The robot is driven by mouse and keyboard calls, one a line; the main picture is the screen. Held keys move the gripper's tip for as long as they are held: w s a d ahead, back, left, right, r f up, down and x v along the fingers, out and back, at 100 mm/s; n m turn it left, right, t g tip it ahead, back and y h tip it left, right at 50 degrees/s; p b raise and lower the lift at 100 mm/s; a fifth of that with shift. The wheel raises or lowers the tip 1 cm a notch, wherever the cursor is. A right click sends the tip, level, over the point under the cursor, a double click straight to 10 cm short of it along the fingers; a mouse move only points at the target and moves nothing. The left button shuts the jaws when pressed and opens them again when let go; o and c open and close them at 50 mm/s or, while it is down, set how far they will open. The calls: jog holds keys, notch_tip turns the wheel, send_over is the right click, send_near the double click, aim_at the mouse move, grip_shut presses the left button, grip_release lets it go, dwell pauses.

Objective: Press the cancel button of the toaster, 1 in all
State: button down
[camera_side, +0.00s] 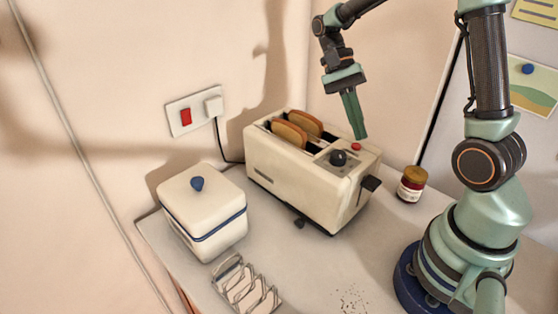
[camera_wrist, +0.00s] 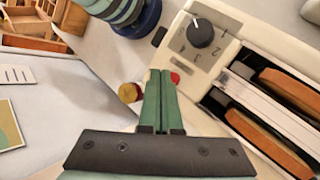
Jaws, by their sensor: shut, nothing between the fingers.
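A cream toaster (camera_side: 307,199) stands against the wall in the side view, with two slices of toast in its slots. A black dial (camera_side: 338,158) and a small red button (camera_side: 356,147) are on its top at the right end. In the wrist view the toaster (camera_wrist: 222,45) is on the right, with its dial (camera_wrist: 200,32). The red button (camera_wrist: 175,78) is partly hidden behind my fingers there. My gripper (camera_side: 362,137) is shut and empty, its tips pointing down close to the red button. I cannot tell whether they touch it.
A jar with a reddish-yellow lid (camera_side: 411,184) stands right of the toaster. A lidded cream box (camera_side: 203,212) and a wire toast rack (camera_side: 246,287) are at the left. A black lever (camera_side: 371,183) sticks out of the toaster's end. The front counter is mostly clear, with crumbs.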

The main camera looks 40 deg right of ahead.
aim_at(355, 143)
jog(key=shift+r, duration=0.15)
jog(key=shift+r, duration=2.4)
